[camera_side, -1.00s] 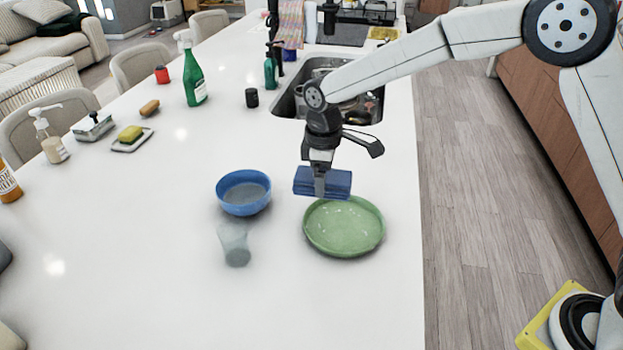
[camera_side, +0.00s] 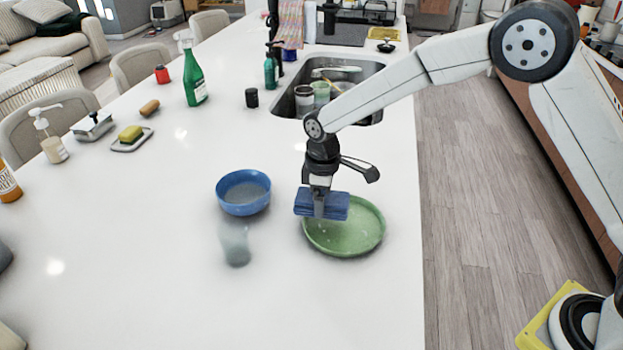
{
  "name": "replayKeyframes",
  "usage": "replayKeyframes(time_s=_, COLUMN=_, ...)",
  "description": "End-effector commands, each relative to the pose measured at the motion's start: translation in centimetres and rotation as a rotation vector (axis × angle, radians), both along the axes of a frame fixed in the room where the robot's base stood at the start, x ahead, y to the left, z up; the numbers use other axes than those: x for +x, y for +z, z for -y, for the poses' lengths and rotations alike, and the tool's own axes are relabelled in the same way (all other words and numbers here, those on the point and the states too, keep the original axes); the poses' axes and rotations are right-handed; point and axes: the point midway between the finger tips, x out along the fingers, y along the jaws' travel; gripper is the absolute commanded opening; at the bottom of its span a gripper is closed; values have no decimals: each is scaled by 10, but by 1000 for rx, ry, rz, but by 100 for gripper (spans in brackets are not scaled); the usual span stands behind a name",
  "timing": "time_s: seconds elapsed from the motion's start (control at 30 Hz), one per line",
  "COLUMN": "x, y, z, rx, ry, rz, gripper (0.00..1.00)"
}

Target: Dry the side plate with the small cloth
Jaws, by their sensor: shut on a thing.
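The side plate (camera_side: 352,238) is green and round with a raised rim. It lies flat on the white counter near its right edge, with pale spots like droplets on its surface. The small cloth (camera_side: 336,207) is blue and folded. My gripper (camera_side: 319,212) is shut on the cloth, with one finger showing in front of it. The cloth is over the plate's far left part and hides some of the rim there. I cannot tell whether the cloth touches the plate.
A blue bowl (camera_side: 243,193) and a clear glass (camera_side: 236,246) stand left of the plate. The sink (camera_side: 372,107) with dishes is behind. A green spray bottle (camera_side: 194,78), soap dish (camera_side: 131,140) and black jar (camera_side: 252,97) stand farther off. The front counter is clear.

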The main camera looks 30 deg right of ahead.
Motion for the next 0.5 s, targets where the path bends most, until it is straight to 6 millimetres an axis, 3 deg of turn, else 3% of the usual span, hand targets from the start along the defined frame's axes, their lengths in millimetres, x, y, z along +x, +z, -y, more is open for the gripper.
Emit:
replayKeyframes(time_s=0.2, x=-2, y=-21, z=3, rx=-1, ry=-1, rz=-1, gripper=40)
replayKeyframes(time_s=0.5, x=-22, y=-22, z=22, rx=0, ry=-2, rz=0, gripper=40)
